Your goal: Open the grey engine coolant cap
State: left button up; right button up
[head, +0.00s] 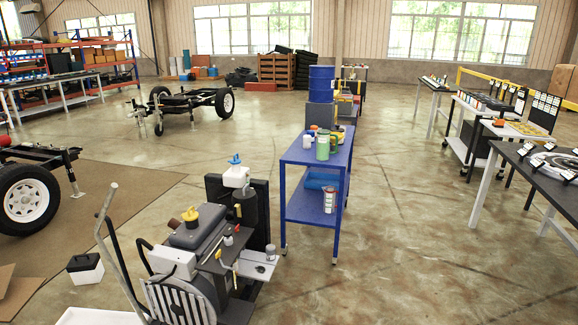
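An engine unit (190,265) stands in the lower left-centre of the head view. A yellow cap (190,216) sits on its top. A white reservoir (236,177) with a blue cap (235,160) stands at its back. A small pale grey or white cap (228,240) sits on the engine's right side, near a yellow-handled dipstick. I cannot tell for certain whether this is the grey coolant cap; it is too small. Neither of my grippers is in view.
A blue cart (313,158) with cans and jars stands right of the engine. A hand-truck handle (104,225) rises at the engine's left. A black-and-white box (86,269) is on the floor. Dark tables (545,185) line the right. The floor at lower right is clear.

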aim_at(234, 161)
jog(key=i+u, duration=0.2)
jog(key=i, duration=0.2)
jog(key=i+l+u, duration=0.2)
jog(key=i, duration=0.2)
jog(key=i+l+u, duration=0.2)
jog(key=i, duration=0.15)
